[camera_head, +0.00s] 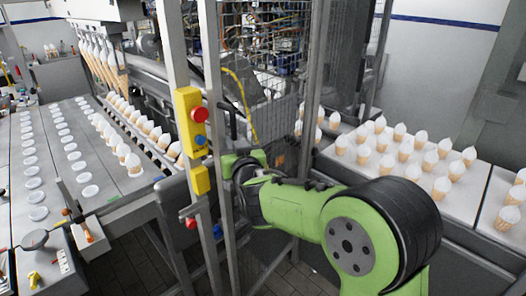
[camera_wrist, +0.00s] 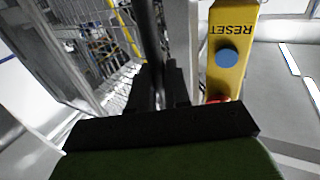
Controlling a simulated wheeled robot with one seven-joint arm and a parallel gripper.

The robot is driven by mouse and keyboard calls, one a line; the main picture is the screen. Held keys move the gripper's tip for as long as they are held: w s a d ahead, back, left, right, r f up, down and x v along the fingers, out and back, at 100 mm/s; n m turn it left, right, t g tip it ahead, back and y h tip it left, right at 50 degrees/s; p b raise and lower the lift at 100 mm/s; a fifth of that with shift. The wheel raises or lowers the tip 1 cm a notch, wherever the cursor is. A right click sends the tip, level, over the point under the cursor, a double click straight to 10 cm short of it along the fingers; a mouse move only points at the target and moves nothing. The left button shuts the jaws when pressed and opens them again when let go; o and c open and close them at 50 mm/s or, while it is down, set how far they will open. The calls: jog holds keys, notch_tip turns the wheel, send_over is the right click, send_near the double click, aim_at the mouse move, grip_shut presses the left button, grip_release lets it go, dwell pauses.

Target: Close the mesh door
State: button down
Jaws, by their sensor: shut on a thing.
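The mesh door (camera_head: 270,85) has a grey metal frame and wire mesh. Its near edge stands close beside the post with the yellow control box (camera_head: 189,120); I cannot tell whether they touch. A black upright handle (camera_head: 227,122) is on the door's edge. My gripper (camera_wrist: 160,88) is shut on this handle, which runs up between the fingers in the wrist view (camera_wrist: 150,35). The mesh (camera_wrist: 95,50) shows left of it there. In the head view my green arm reaches in from the lower right, and the fingertips are hard to make out.
The yellow box carries a red button (camera_head: 200,115) and a blue reset button (camera_wrist: 228,57), close right of my gripper in the wrist view. Conveyors with cones stand left (camera_head: 105,180) and right (camera_head: 372,185). Tiled floor (camera_head: 285,275) shows below the door.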

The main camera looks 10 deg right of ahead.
jog(key=shift+w+a, duration=0.9)
jog(key=shift+w, duration=0.25)
jog(key=c, duration=1.2)
grip_release()
jog(key=shift+w+d+f, duration=0.1)
jog(key=shift+d, duration=0.05)
jog(key=shift+o, duration=0.2)
jog(key=s+d+b, duration=0.1)
jog(key=s+b, duration=0.2)
jog(key=s, duration=1.2)
jog(key=shift+s+d, duration=0.35)
jog(key=shift+d, duration=0.05)
